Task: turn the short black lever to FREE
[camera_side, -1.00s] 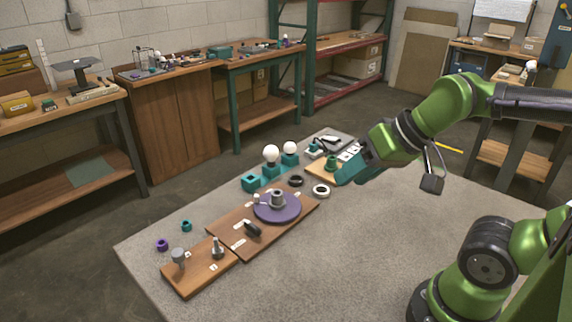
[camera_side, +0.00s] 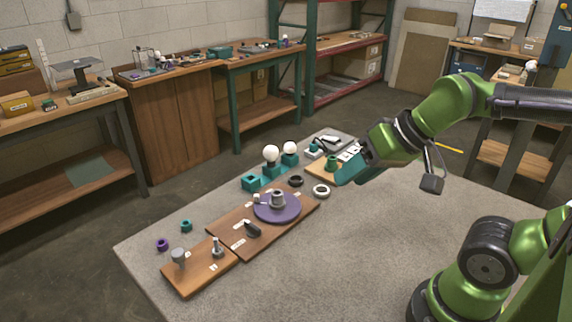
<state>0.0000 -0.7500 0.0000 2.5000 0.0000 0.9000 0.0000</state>
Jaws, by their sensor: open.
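The short black lever (camera_side: 252,229) sits on the long brown board (camera_side: 283,232), in front of the purple disc (camera_side: 291,211). Small white labels (camera_side: 238,244) lie near it; their words are too small to read, so I cannot tell which setting it points at. My gripper (camera_side: 342,176) is raised over the table, behind and to the right of the lever and well apart from it. Its teal fingers are seen from the side, with no object visible between them. It is open.
A grey post stands on the disc. A smaller board (camera_side: 190,281) with metal posts adjoins at front left. A white ring (camera_side: 321,191), a black ring (camera_side: 296,181) and teal holders with white bulbs (camera_side: 271,154) stand behind. The table's right side is clear.

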